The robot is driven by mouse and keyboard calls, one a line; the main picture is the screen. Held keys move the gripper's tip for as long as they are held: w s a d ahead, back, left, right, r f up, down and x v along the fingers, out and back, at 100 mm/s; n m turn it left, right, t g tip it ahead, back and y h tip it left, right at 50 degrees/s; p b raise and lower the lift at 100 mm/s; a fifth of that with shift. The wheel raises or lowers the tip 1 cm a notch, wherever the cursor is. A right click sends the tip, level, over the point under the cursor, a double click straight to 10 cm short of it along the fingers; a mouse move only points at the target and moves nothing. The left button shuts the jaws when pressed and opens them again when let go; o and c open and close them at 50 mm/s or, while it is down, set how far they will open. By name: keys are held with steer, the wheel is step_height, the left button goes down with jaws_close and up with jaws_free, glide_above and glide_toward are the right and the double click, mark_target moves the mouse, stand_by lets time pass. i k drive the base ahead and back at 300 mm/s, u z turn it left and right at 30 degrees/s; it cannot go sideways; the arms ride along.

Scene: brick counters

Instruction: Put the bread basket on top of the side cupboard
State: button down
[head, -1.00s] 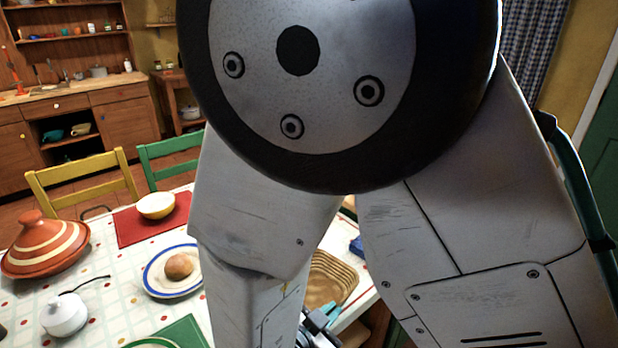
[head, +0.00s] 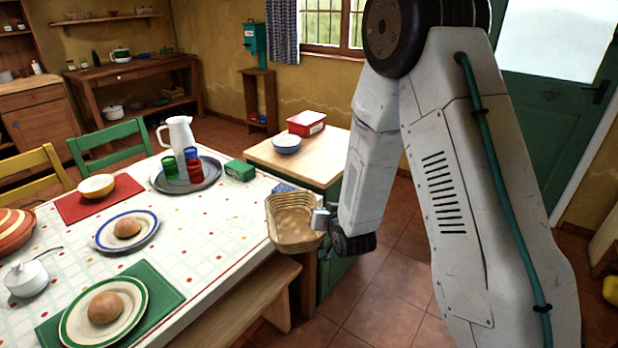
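The bread basket (head: 292,224), a tan woven tray with sloping sides, is at the right edge of the dining table in the head view, projecting past the edge. It looks empty. My gripper (head: 321,217) is at the basket's right rim and appears shut on it; the fingertips are small and partly hidden. The side cupboard (head: 262,153) has green sides and a light wooden top. It stands beyond the basket, past the table's far right corner. My arm hides part of its right side.
A blue bowl (head: 286,144) and a red box (head: 306,122) stand on the cupboard top; bare wood shows in front. The table (head: 190,235) holds plates, a tray with a jug and cups, and a green box (head: 239,170). A bench (head: 245,302) runs below its edge.

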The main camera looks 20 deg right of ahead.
mark_target(342, 143)
steer(key=z, duration=1.1)
steer(key=i, duration=0.95)
steer(key=u, duration=0.05)
